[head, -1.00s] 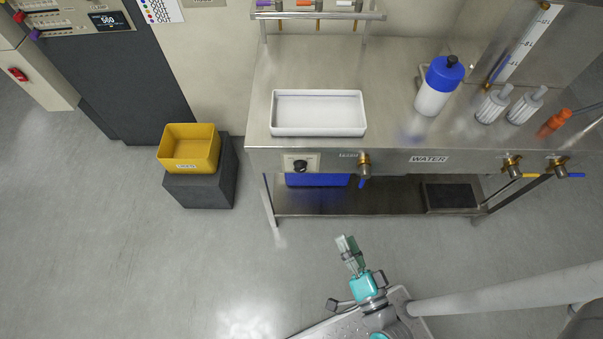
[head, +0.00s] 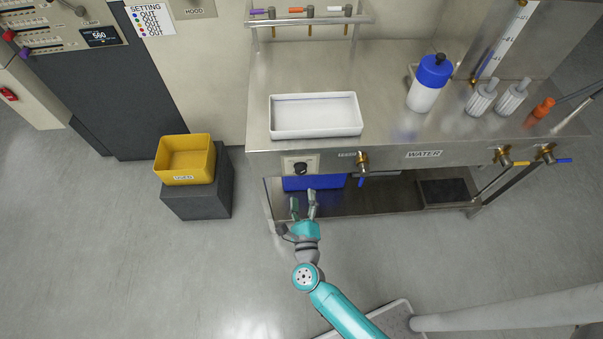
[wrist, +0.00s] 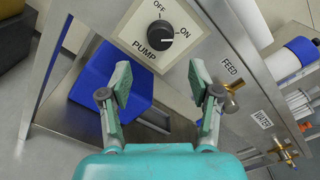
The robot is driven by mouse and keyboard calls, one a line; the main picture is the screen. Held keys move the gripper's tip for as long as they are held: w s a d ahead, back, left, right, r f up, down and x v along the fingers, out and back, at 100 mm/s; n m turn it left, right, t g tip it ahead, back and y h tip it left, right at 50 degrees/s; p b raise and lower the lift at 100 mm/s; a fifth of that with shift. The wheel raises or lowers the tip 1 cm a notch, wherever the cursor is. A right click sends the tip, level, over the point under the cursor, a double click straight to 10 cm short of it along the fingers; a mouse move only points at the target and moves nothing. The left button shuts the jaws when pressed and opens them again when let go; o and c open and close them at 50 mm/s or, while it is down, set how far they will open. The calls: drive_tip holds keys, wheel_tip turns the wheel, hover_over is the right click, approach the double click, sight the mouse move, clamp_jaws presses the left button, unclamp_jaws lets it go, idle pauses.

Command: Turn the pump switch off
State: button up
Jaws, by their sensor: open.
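The pump switch (head: 300,168) is a black round knob on a pale plate on the front panel of the steel bench. In the wrist view the knob (wrist: 160,35) sits above the word PUMP, with OFF at its upper left and ON at its right. Its white mark points right, toward ON. My gripper (head: 304,194) is open and empty, in front of and below the switch. In the wrist view its two fingers (wrist: 160,84) are spread, with the knob beyond and between them. Nothing hides the knob.
A blue bin (head: 314,182) stands under the bench below the switch. The feed valve (head: 362,161) is just right of the switch, with a blue handle hanging down. A white tray (head: 316,134) sits on the bench above. A yellow box (head: 186,178) stands at left. Floor between is clear.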

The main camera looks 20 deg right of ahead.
sight(301, 173)
drive_tip(key=x, duration=0.9)
drive_tip(key=shift+w+d, duration=0.1)
drive_tip(key=shift+w, duration=0.05)
drive_tip(key=c, duration=1.1)
